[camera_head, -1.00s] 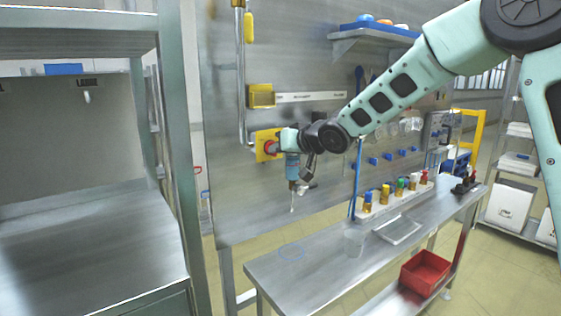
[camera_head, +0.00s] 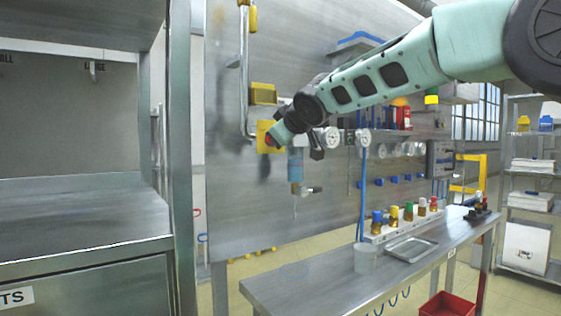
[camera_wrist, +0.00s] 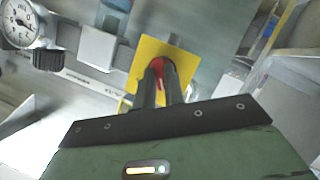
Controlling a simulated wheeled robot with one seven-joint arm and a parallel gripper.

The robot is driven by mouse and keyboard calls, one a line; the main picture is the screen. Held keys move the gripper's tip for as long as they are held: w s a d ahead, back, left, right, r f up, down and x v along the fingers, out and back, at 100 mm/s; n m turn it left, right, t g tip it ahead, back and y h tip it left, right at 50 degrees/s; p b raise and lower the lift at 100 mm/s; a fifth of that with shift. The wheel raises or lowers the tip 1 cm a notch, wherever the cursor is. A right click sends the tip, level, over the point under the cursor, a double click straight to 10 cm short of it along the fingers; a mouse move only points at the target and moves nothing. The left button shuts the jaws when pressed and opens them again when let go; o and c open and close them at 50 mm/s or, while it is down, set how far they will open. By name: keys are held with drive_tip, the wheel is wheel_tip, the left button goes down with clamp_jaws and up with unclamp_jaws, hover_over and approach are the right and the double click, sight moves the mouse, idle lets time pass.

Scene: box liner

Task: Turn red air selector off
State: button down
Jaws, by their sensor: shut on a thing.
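The red air selector (camera_wrist: 158,68) shows in the wrist view as a red part between my gripper's fingers, in front of a yellow plate (camera_wrist: 190,62). My gripper (camera_wrist: 159,84) is shut on it; the fingers hide much of the selector, and its exact angle is hard to tell. In the head view my gripper (camera_head: 272,139) is at the yellow plate (camera_head: 263,128) on the grey wall panel, with a little red showing at the plate.
A blue-bodied filter unit (camera_head: 295,166) hangs just right of the selector. A yellow box (camera_head: 263,94) and a vertical pipe (camera_head: 244,70) are close above. A steel bench (camera_head: 320,290) with bottles stands below; a shelf post (camera_head: 180,150) is at left.

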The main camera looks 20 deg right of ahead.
drive_tip(key=b, duration=0.1)
drive_tip(key=n+h+b, duration=0.1)
drive_tip(key=b, duration=0.1)
drive_tip(key=shift+f+n+t+b, duration=0.2)
drive_tip(key=shift+n+t+b, duration=0.1)
drive_tip(key=shift+r, duration=0.1)
drive_tip(key=c, duration=1.5)
unclamp_jaws()
drive_tip(key=shift+s+r, duration=0.1)
drive_tip(key=shift+s, duration=0.05)
drive_tip(key=b+v, duration=0.1)
drive_tip(key=v, duration=1.6)
drive_tip(key=shift+s+b, duration=0.1)
drive_tip(key=shift+b, duration=0.25)
